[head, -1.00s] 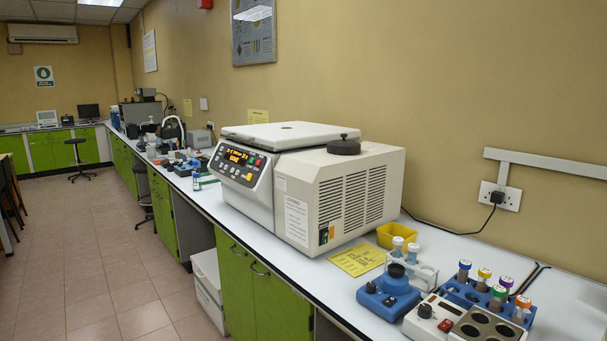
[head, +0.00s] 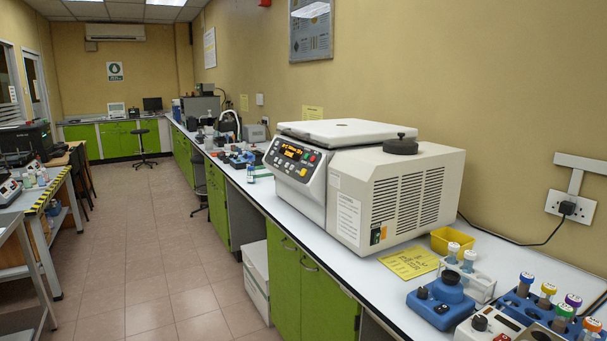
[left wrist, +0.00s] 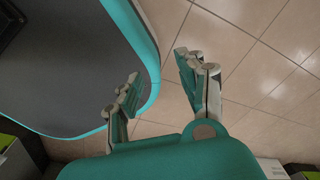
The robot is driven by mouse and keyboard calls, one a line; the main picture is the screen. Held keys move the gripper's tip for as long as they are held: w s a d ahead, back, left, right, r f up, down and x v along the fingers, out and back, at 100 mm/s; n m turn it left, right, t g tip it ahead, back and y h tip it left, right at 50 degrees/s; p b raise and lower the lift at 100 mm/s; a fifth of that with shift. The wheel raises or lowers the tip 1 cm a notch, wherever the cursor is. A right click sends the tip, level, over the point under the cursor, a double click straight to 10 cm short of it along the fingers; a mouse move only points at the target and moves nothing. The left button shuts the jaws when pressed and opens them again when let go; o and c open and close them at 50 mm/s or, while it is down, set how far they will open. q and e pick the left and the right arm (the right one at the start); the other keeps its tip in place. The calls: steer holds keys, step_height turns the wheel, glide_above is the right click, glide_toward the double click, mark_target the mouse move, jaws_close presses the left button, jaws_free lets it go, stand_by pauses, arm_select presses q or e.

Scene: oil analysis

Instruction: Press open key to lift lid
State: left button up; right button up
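A white centrifuge (head: 408,195) stands on the long bench in the head view, with its flat lid (head: 340,131) down on top. Its slanted front panel (head: 293,162) carries a lit orange display and several coloured buttons; the key labels are too small to read. My left gripper (left wrist: 160,82) shows only in the left wrist view. Its two fingers are spread apart with nothing between them, above the tiled floor and away from the centrifuge. My right gripper is not in view.
Right of the centrifuge are a yellow tray (head: 454,240), a yellow notice (head: 411,263), a blue mixer (head: 440,301) and several capped tubes. Green cabinets line the bench front. The tiled aisle (head: 150,250) is clear, with side tables at left.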

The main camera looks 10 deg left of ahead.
arm_select(q)
steer(key=shift+c, duration=0.4)
steer(key=shift+s, duration=0.1)
jaws_close()
stand_by(1.0)
